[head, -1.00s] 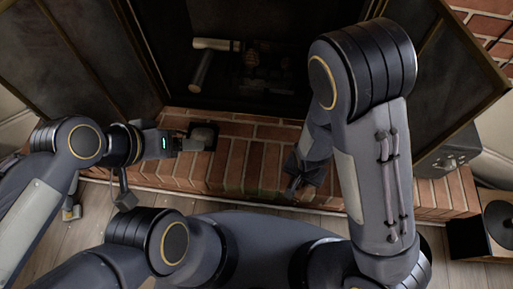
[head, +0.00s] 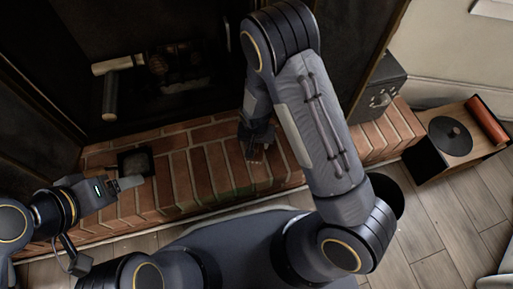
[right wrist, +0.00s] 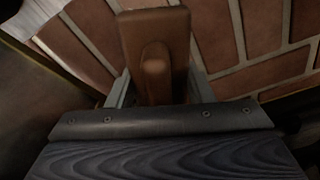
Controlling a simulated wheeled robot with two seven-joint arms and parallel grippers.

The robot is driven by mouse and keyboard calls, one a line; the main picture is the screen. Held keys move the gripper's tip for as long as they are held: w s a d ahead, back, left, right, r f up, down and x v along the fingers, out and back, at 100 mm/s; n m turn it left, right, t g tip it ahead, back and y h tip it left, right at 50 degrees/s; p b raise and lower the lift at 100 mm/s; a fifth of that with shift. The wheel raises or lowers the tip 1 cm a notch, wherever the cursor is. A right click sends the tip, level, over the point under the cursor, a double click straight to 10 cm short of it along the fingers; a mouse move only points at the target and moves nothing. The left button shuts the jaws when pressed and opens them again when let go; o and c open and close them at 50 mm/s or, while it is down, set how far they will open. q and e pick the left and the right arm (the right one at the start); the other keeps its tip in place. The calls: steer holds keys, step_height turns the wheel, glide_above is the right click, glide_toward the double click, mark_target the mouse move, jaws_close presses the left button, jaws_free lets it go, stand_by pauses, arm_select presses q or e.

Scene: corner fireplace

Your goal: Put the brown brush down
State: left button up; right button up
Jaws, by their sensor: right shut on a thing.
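The brown brush (right wrist: 154,48) shows in the right wrist view as a smooth brown block with a rounded raised part, between the two fingers of my right gripper (right wrist: 157,88). The gripper is shut on it, with red brick behind. In the head view my right gripper (head: 253,150) hangs over the brick hearth (head: 205,178); the brush is hard to make out there. I cannot tell whether the brush touches the bricks. My left gripper (head: 130,183) is at the hearth's left part, close to a dark square dish (head: 135,162); its jaw gap is unclear.
Logs (head: 110,95) lie in the dark fireplace behind the hearth. A dark metal box (head: 380,88) stands at the hearth's right end. A wooden stand with a black disc (head: 450,136) and a red-brown cylinder (head: 487,120) is on the floor at right. Bricks beside the right gripper look bare.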

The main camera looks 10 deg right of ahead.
steer(key=shift+w+d+f+b, duration=0.15)
steer(key=shift+w+f, duration=0.15)
steer(key=shift+f, duration=0.15)
steer(key=shift+w+d+f+b, duration=0.1)
steer(key=shift+w+f+b, duration=0.05)
steer(key=shift+w+f, duration=0.2)
step_height(320, 180, down, 4)
steer(key=shift+w+r+b, duration=0.15)
steer(key=shift+b, duration=1.05)
steer(key=shift+r, duration=0.15)
steer(key=o, duration=1.3)
